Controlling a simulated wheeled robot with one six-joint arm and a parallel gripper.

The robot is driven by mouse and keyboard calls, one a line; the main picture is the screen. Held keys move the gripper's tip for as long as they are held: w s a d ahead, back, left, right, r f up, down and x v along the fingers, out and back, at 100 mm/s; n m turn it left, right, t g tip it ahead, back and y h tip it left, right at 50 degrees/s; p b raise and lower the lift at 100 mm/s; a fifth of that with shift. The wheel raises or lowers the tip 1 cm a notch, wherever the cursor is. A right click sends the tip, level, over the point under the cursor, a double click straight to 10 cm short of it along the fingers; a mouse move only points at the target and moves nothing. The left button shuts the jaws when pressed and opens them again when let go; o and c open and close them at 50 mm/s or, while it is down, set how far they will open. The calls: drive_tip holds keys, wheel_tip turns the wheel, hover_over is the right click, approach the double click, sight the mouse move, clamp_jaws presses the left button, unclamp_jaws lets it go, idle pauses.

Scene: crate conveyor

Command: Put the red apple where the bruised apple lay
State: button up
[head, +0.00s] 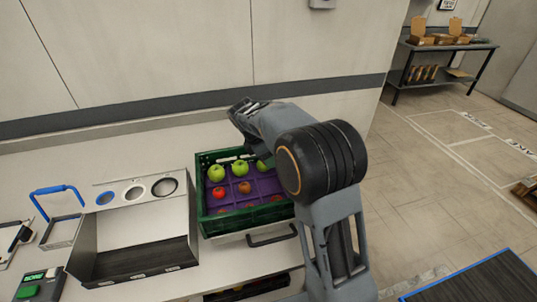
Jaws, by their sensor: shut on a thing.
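A green crate (201,208) with a purple divided insert stands on the counter. In its near-left part lies a bright red apple (219,192). A duller red-brown apple (244,187) lies to its right. Green apples (216,173) sit along the back row, with one partly behind my arm. More reddish apples show low at the front, partly hidden. My gripper (243,108) is at the end of my arm, above and behind the crate's back edge. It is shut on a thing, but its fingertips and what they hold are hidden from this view.
Left of the crate stands a metal chute (135,235) with several round holes in its back panel. A blue-handled frame (58,205) and a small green-screened device (40,285) are further left. A shelf (445,60) with cartons stands far right. My arm covers the crate's right side.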

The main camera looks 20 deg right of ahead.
drive_tip(key=shift+f+b, duration=2.6)
drive_tip(key=shift+f, duration=2.95)
drive_tip(key=shift+d, duration=0.1)
